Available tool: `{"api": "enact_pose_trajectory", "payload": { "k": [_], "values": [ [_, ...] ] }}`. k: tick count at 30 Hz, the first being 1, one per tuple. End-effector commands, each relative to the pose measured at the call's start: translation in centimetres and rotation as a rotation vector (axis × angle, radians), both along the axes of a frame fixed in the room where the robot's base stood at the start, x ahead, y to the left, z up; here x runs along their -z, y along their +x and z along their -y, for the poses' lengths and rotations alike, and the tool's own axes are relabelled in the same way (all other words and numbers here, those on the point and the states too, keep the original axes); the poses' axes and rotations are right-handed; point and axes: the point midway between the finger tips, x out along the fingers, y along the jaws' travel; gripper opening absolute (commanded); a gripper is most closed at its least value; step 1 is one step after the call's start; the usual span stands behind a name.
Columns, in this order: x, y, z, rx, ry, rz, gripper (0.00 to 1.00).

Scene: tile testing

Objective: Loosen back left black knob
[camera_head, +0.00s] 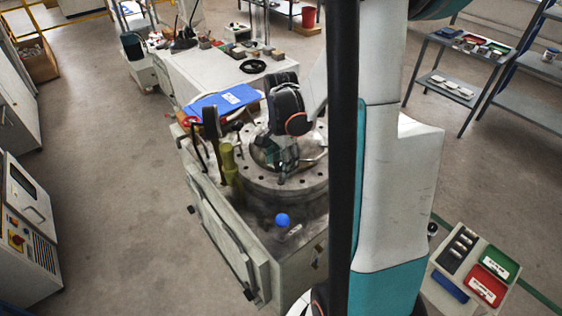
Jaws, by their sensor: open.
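A round metal fixture (255,190) with a flanged rim sits on a pale machine bench (277,255). My gripper (283,170) is over the middle of this fixture, open, with its fingers pointing down. It is small and partly blurred against the metal, so I cannot tell whether it touches anything. I cannot clearly pick out the back left black knob. The rear of the fixture is partly hidden by my arm and wrist.
A dark upright handle (211,124) and a yellow-green cylinder (228,163) stand left of the fixture. A blue ball (282,220) is in front. A blue clipboard (222,101) lies behind. A tray of parts (458,292) is at the lower right. Floor at left is clear.

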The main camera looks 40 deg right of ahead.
Motion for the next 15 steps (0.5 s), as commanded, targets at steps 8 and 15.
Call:
{"api": "enact_pose_trajectory", "payload": {
  "k": [8, 15],
  "values": [
    [-0.03, 0.01, 0.00, 0.000, 0.000, 0.000, 0.13],
    [-0.03, 0.00, 0.00, -0.005, 0.000, 0.000, 0.11]
  ]
}}
